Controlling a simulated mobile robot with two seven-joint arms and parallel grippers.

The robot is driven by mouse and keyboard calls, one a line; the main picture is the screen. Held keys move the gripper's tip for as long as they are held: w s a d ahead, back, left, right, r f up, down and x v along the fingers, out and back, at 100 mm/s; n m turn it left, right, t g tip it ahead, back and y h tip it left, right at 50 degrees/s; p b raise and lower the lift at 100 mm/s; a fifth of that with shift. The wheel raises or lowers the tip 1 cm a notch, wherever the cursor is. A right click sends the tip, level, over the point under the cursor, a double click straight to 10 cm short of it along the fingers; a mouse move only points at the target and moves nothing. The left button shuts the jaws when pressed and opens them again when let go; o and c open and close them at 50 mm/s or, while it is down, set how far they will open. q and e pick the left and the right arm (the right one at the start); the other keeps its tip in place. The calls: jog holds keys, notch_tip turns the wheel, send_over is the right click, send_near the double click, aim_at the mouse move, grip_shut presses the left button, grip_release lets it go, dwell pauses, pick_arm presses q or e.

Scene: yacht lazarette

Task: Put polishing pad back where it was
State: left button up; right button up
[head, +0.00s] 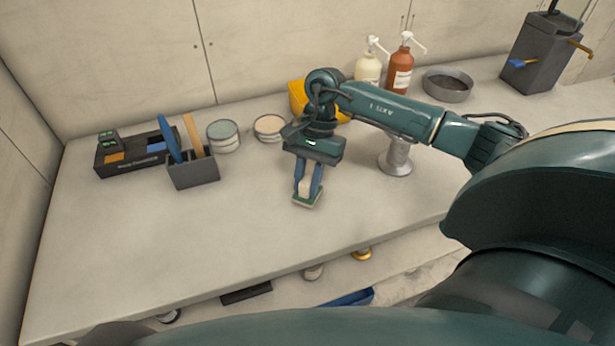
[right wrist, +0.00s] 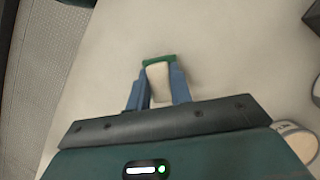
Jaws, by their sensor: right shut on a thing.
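My right gripper (head: 308,184) is shut on the polishing pad (head: 305,201), a small cream block with a green face at its lower end. It hangs over the middle of the pale worktop (head: 220,235); I cannot tell whether it touches the surface. In the right wrist view the blue fingers of the right gripper (right wrist: 157,90) hold the cream part of the pad (right wrist: 158,77) between them, with the green part beyond the tips. My left gripper is not in view.
At the back left stand a black organizer (head: 128,160), a grey caddy (head: 195,175) and two round tins (head: 224,140) (head: 269,128). A yellow container (head: 297,95) is partly behind my arm. Pump bottles (head: 400,72), a bowl (head: 447,88) and a metal cylinder (head: 396,160) stand right. The front-left worktop is clear.

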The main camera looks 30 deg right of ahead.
jog(key=shift+f+b, duration=0.25)
jog(key=shift+b, duration=0.05)
jog(key=o, duration=0.9)
jog(key=shift+r, duration=0.1)
jog(key=shift+r+p, duration=0.3)
jog(key=shift+r, duration=0.05)
jog(key=b+v, duration=0.2)
jog(key=v, duration=0.9)
jog(key=shift+w+d+r, duration=0.15)
jog(key=shift+r, duration=0.15)
